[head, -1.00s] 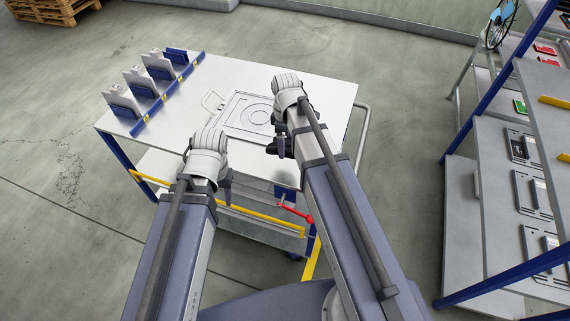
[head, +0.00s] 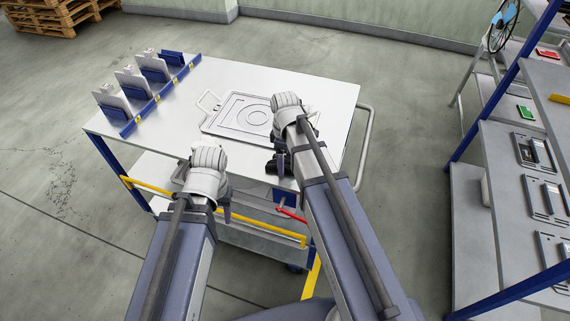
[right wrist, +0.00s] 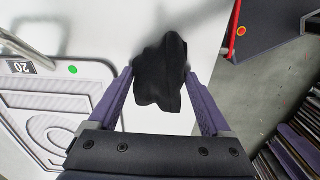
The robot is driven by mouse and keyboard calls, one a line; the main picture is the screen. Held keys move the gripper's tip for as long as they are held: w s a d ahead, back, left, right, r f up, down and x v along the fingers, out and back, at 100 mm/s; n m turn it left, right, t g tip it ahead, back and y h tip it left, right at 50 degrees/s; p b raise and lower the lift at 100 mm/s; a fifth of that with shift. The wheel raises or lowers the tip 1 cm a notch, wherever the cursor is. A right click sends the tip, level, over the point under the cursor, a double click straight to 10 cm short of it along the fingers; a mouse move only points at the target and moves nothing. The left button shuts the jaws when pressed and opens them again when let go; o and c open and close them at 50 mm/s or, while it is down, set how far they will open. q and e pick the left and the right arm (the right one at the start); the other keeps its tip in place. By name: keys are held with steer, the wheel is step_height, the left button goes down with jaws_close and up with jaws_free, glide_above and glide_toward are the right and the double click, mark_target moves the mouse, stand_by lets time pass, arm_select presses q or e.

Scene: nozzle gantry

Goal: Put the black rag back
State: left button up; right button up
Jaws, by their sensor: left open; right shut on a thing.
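The black rag (right wrist: 160,75) hangs between the two purple fingers of my right gripper (right wrist: 160,92) in the right wrist view, which is shut on it. In the head view the right gripper (head: 276,165) is above the near right part of the white table top (head: 310,90), with a dark bit of the rag at its fingers, mostly hidden by the hand. My left gripper (head: 222,212) is open and empty, in front of the table's near edge.
A grey plate with a ring and a handle (head: 240,113) lies mid-table. A blue rack (head: 155,98) with several upright plates stands at the table's left. A shelf unit (head: 475,170) with trays stands at the right. A red lever (head: 292,214) shows below the table's near edge.

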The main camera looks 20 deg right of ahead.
steer(key=shift+r, duration=0.1)
steer(key=shift+f, duration=0.25)
steer(key=o, duration=1)
steer(key=shift+r, duration=0.1)
steer(key=shift+r, duration=0.1)
step_height(320, 180, up, 12)
steer(key=p, duration=1.2)
steer(key=s+a+m+h, duration=0.1)
steer(key=s+a+m, duration=0.6)
steer(key=s+a, duration=0.3)
steer(key=s, duration=0.4)
steer(key=shift+s+a, duration=0.15)
steer(key=shift+a, duration=0.15)
steer(key=shift+r, duration=0.1)
